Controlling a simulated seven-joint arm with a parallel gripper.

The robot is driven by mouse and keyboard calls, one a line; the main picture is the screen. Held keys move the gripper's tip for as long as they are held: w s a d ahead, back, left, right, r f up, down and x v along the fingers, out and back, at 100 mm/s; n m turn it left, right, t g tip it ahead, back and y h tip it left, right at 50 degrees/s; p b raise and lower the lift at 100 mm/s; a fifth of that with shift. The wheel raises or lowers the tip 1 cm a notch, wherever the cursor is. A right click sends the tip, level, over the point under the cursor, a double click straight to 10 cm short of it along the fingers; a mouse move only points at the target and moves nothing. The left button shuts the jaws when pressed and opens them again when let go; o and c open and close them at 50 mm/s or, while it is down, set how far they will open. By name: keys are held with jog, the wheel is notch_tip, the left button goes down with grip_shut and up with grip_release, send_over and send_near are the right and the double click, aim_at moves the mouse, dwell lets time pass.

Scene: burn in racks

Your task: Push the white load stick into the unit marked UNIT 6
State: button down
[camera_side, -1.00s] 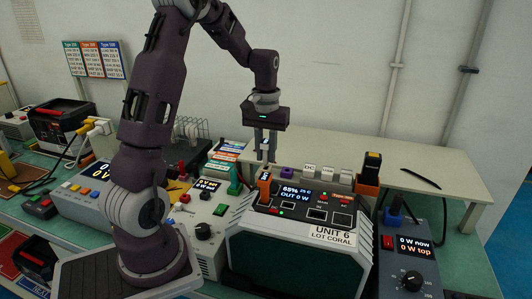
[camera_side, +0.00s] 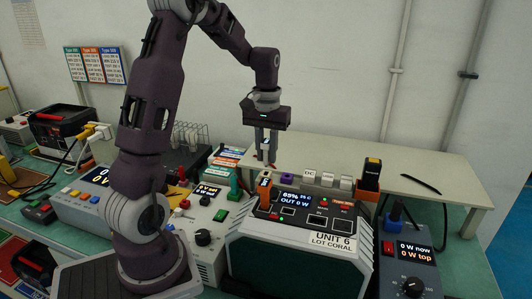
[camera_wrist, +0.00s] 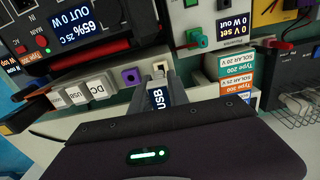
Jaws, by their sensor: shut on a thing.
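My gripper (camera_side: 266,160) is shut on a slim stick with a dark USB label, the white load stick (camera_wrist: 157,97). In the side view the stick is mostly hidden between the fingers, behind UNIT 6. In the wrist view a small white block (camera_wrist: 159,68) with a dark opening shows just beyond the fingertips (camera_wrist: 162,85); I cannot tell whether it touches the stick. UNIT 6 (camera_side: 292,254) is the dark-fronted unit at front centre. Its top panel has a lit display (camera_side: 294,198) reading OUT 0 W and several ports; its display also shows in the wrist view (camera_wrist: 75,22).
An orange stick (camera_side: 264,188) stands at UNIT 6's left. A purple block (camera_side: 287,178) and white blocks (camera_side: 327,180) line the shelf edge, with a black stick (camera_side: 371,172) in an orange base. A grey load unit (camera_side: 411,262) stands right. The pale shelf (camera_side: 420,190) is mostly clear.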

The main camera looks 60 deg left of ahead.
jog(key=s+d+r+m, duration=0.2)
jog(key=d+r+m, duration=0.1)
jog(key=d+m, duration=0.5)
jog(key=s+d+r+m, duration=0.1)
jog(key=d+r+m, duration=0.2)
jog(key=d+m, duration=0.6)
jog(key=shift+s+d+r+m, duration=0.25)
jog(key=shift+s+r+m, duration=0.05)
jog(key=shift+s, duration=0.1)
jog(key=shift+f, duration=0.1)
jog(key=shift+f, duration=2.85)
jog(key=c, duration=2.1)
grip_release()
grip_shut()
